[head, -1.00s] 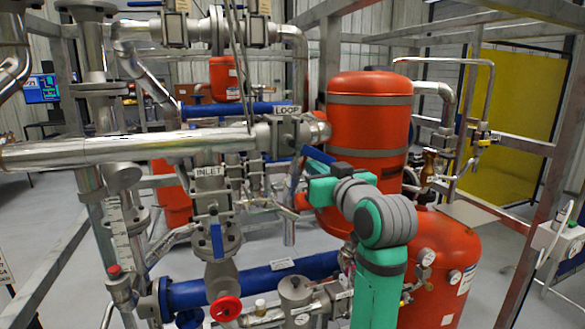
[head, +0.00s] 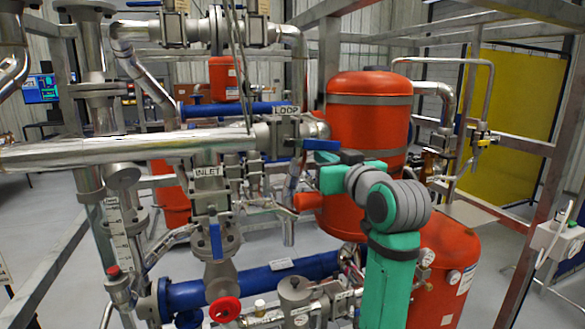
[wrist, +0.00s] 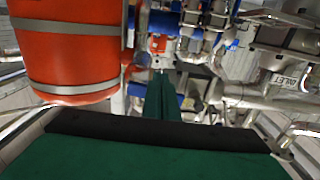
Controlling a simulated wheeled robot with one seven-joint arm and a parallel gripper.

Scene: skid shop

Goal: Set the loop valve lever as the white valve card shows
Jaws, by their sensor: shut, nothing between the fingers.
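The loop valve (head: 284,135) sits on the large silver pipe under a "LOOP" label (head: 287,110). Its blue lever (head: 322,145) points right, nearly level and roughly in line with that pipe. My gripper (head: 345,158) is by the lever's right end, just below it; I cannot tell whether they touch. In the wrist view my green fingers (wrist: 162,95) are together with nothing between them. I cannot identify the white valve card in either view.
A large red tank (head: 368,110) stands close behind my gripper. The inlet valve with its blue lever (head: 216,240) hanging down is at lower left, above a red handwheel (head: 224,310). Steel frame posts and pipes crowd the area. A white box (head: 556,240) hangs at right.

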